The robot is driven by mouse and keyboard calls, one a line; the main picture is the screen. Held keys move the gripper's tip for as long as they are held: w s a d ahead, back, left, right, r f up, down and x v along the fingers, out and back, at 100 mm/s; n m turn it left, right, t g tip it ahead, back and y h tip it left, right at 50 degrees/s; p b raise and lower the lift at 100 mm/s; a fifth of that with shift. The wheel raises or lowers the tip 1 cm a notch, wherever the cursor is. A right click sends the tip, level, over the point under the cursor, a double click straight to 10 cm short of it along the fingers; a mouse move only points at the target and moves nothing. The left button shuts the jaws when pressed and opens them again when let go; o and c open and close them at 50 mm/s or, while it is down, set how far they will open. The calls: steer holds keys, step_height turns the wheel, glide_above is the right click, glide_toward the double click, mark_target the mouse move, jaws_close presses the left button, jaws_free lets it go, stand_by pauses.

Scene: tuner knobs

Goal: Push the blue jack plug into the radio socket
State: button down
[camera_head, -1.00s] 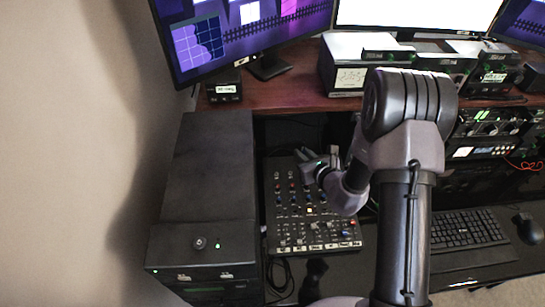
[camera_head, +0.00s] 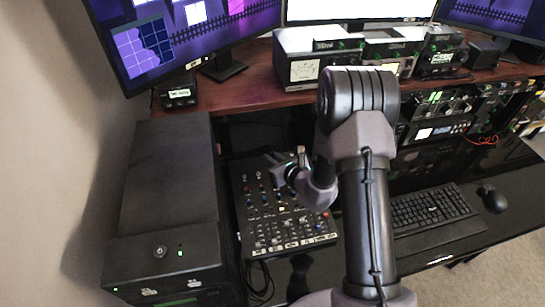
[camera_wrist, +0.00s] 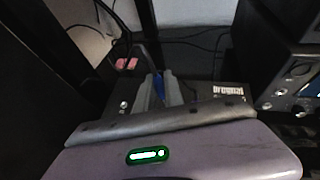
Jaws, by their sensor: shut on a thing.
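My gripper (camera_wrist: 160,92) is shut on the blue jack plug (camera_wrist: 158,84), a narrow blue piece between the two grey fingers in the wrist view. In the head view my gripper (camera_head: 284,164) is over the back part of the mixer panel (camera_head: 272,205), and the plug cannot be made out there. A dark cable runs up from near the plug in the wrist view. I cannot pick out the radio socket in either view. A black device with round knobs (camera_wrist: 293,75) is at the right of the wrist view, apart from my fingers.
A black computer case (camera_head: 160,200) stands left of the mixer. Boxed units (camera_head: 308,62) and monitors line the wooden shelf behind. Rack units (camera_head: 435,128), a keyboard (camera_head: 428,208) and a mouse (camera_head: 493,198) are to the right. Loose cables hang near the mixer's front.

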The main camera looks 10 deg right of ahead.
steer(key=shift+w+f, duration=0.1)
steer(key=shift+f, duration=0.6)
steer(key=shift+w+f+b, duration=0.15)
steer(key=shift+f+b, duration=1.7)
steer(key=shift+f, duration=0.05)
stand_by(0.6)
steer(key=c, duration=1.4)
jaws_free()
steer(key=shift+o, duration=0.2)
steer(key=p+v, duration=0.6)
steer(key=v, duration=1.1)
steer(key=shift+r, duration=0.2)
